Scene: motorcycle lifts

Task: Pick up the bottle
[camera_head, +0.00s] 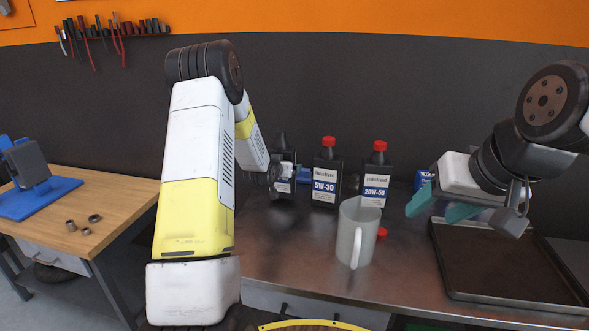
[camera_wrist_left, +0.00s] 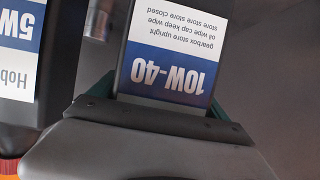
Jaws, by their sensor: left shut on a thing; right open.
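A dark oil bottle labelled 10W-40 (camera_wrist_left: 165,75) fills the middle of the left wrist view, its label upside down there. My left gripper (camera_wrist_left: 158,108) is shut on it, with a teal finger edge showing at each side. In the head view this bottle (camera_head: 284,187) is at the left end of a bottle row, partly hidden by my left arm. Whether its base touches the bench cannot be told. My right gripper (camera_head: 440,207) is open and empty, above the bench right of the mug.
Two red-capped bottles, 5W-30 (camera_head: 326,175) and 20W-50 (camera_head: 376,178), stand right of the held one. A grey mug (camera_head: 357,235) stands in front, a red object (camera_head: 382,233) beside it. A dark tray (camera_head: 500,262) lies right on the metal bench (camera_head: 290,250).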

